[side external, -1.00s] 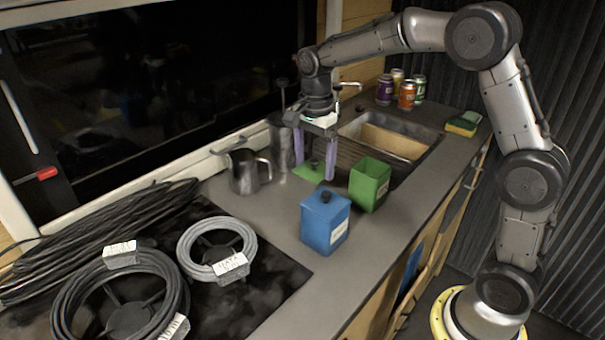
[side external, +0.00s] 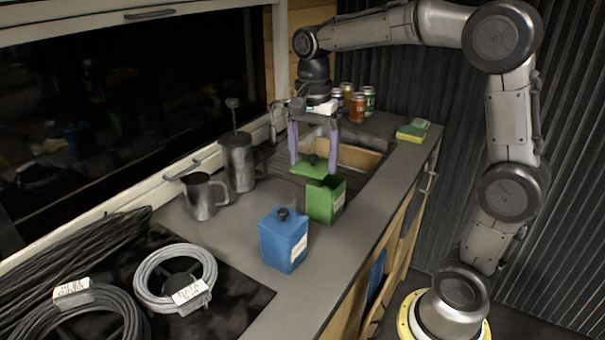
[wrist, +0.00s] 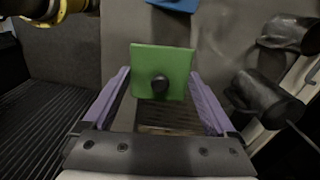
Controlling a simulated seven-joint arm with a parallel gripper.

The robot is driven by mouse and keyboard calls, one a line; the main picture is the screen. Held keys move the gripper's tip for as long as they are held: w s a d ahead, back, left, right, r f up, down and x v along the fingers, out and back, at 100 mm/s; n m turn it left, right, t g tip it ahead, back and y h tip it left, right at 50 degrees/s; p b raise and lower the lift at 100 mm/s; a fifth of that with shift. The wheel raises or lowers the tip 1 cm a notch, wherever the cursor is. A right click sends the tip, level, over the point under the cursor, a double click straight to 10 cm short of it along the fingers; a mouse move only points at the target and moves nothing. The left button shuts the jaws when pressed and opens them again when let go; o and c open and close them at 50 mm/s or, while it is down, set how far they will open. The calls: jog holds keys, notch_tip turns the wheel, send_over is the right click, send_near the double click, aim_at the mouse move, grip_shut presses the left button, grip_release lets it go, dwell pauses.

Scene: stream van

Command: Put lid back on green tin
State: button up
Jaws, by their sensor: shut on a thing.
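The green tin (side external: 322,203) stands upright and open-topped on the grey counter in the side external view. My gripper (side external: 313,166) is shut on the green lid (side external: 310,170), a square plate with a black knob. The purple fingers hold it by two opposite edges, knob up. The lid hangs roughly level above the tin's rim, towards its far left side in the side external view. In the wrist view the lid (wrist: 160,62) sits between the fingertips of my gripper (wrist: 161,78). The green tin cannot be made out there; the lid may hide it.
A blue lidded tin (side external: 283,243) stands just in front of the green tin. A metal jug (side external: 202,197) and a tall dark pot (side external: 238,163) stand to the left. The sink (side external: 358,158), several cans (side external: 357,107) and a sponge (side external: 411,132) are behind. Cable coils (side external: 175,277) lie front left.

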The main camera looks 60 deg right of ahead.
aim_at(327, 166)
jog(key=shift+m, duration=0.7)
jog(key=d, duration=0.3)
jog(key=d+r, duration=0.1)
jog(key=d, duration=0.1)
jog(key=shift+s+d+r, duration=0.15)
jog(key=shift+d, duration=0.25)
jog(key=shift+f, duration=3.25)
jog(key=shift+f, duration=0.5)
jog(key=o, duration=1)
